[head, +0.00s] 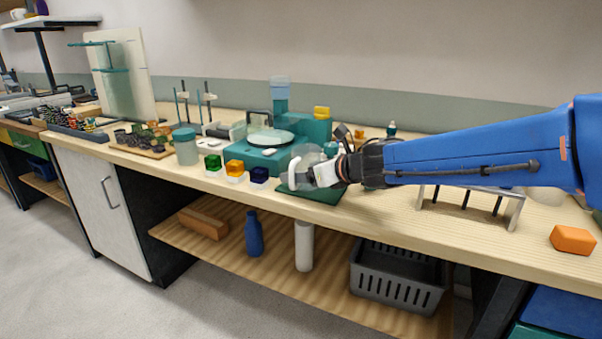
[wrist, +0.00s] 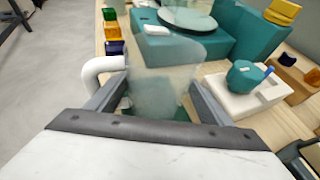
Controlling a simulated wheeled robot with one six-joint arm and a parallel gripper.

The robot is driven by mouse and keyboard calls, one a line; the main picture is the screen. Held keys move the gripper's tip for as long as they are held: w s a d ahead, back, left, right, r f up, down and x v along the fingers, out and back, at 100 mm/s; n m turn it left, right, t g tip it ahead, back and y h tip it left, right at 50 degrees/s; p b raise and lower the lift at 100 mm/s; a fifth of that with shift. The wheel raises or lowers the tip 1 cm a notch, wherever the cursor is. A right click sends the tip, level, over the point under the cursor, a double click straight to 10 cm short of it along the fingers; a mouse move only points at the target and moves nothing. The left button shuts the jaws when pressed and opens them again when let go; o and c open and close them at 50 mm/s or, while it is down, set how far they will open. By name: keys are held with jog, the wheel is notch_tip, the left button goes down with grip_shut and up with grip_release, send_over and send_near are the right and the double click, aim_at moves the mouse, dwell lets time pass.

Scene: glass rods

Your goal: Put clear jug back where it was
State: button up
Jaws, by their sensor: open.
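The clear jug (wrist: 160,82) stands upright between the fingers of my gripper (wrist: 158,98) in the wrist view. Its white handle (wrist: 98,68) sticks out to the left, outside the left finger. The fingers are open, one on each side of the jug. In the head view the jug (head: 304,160) is faint and partly hidden by my gripper (head: 318,177). It stands on a dark green mat (head: 312,195) near the counter's front edge.
A teal machine with a round glass plate (head: 270,137) stands behind the jug. Green, orange and dark blue cubes (head: 236,168) sit to its left. A white block with a teal knob (wrist: 245,90) is close on the right. A metal rack (head: 470,192) stands farther right.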

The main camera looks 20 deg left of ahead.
jog(key=v, duration=1)
jog(key=shift+s+d+r, duration=0.1)
jog(key=shift+s+d, duration=0.05)
jog(key=shift+d, duration=0.1)
